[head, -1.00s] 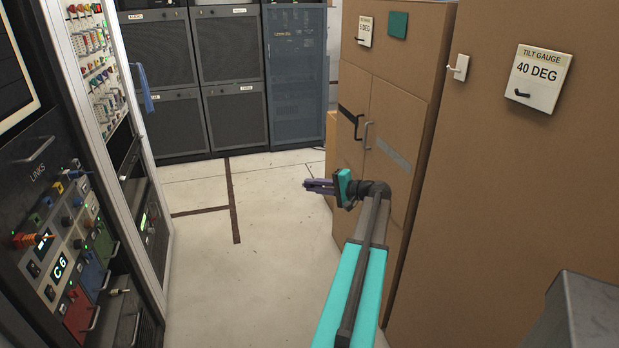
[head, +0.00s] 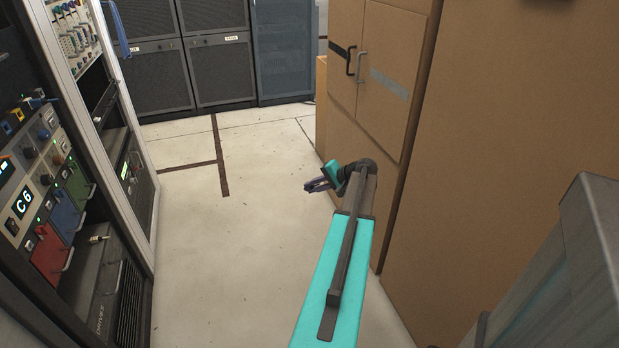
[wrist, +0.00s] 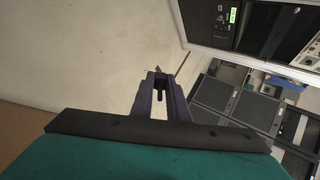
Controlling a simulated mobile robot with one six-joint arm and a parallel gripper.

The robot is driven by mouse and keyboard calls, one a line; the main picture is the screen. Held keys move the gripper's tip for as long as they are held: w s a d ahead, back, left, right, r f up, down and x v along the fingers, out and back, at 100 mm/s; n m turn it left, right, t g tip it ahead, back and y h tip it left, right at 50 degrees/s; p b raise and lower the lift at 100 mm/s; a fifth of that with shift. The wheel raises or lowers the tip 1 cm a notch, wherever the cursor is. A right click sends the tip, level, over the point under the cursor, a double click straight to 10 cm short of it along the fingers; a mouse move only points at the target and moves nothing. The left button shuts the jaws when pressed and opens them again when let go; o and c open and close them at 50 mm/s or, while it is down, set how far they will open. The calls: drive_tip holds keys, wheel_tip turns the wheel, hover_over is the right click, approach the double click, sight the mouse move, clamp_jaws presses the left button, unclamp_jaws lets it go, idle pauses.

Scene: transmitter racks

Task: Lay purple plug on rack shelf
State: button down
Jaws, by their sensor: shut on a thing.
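In the head view my gripper (head: 318,185) is out over the open floor, left of the brown cabinet and apart from the racks. In the wrist view its two dark purple fingers (wrist: 162,98) point away, shut on a small dark thing between them. I take this for the purple plug, but it is mostly hidden and its colour is hard to tell. The left rack (head: 142,185) has a dark recessed opening between its panels; which surface is the rack shelf is not clear. This rack also shows at the top right of the wrist view (wrist: 237,30).
The brown cabinet (head: 480,130) stands close on the arm's right, with dark handles (head: 352,62). A panel marked C6 (head: 24,200) with coloured modules is at the left. Dark mesh-front cabinets (head: 220,70) line the back. The floor (head: 240,250) between is clear.

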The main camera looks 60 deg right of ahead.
wheel_tip(320, 180, down, 6)
drive_tip(key=s+g+b, duration=0.1)
drive_tip(key=b, duration=0.1)
drive_tip(key=shift+s, duration=0.2)
drive_tip(key=shift+a, duration=0.1)
